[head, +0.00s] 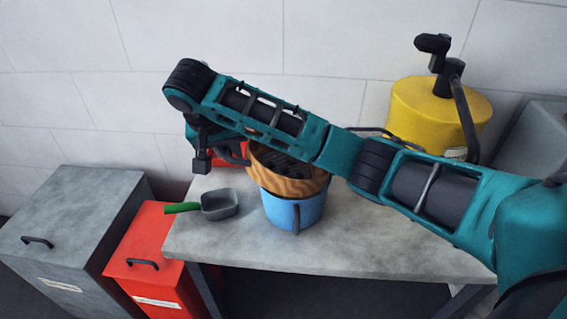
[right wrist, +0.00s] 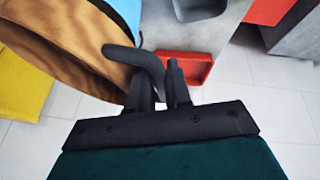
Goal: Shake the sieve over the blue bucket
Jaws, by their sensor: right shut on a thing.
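The sieve (head: 290,184) has a round tan wooden rim and dark lumps inside. It sits over the mouth of the blue bucket (head: 296,213) on the table, slightly tilted; I cannot tell whether it touches the bucket. My right gripper (right wrist: 160,88) is shut on the sieve's dark curved handle (right wrist: 146,60) at the rim's left side in the head view. The rim (right wrist: 72,38) fills the upper left of the right wrist view, with a sliver of the bucket (right wrist: 124,12) beyond. My right arm hides the far side of the sieve. My left gripper is out of view.
A grey scoop (head: 220,205) with a green handle lies left of the bucket. A red tray (right wrist: 190,70) is behind. A yellow drum (head: 420,115) with a crank stands at the back right. Red (head: 150,235) and grey (head: 80,215) bins stand left. The table's front right (head: 380,245) is clear.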

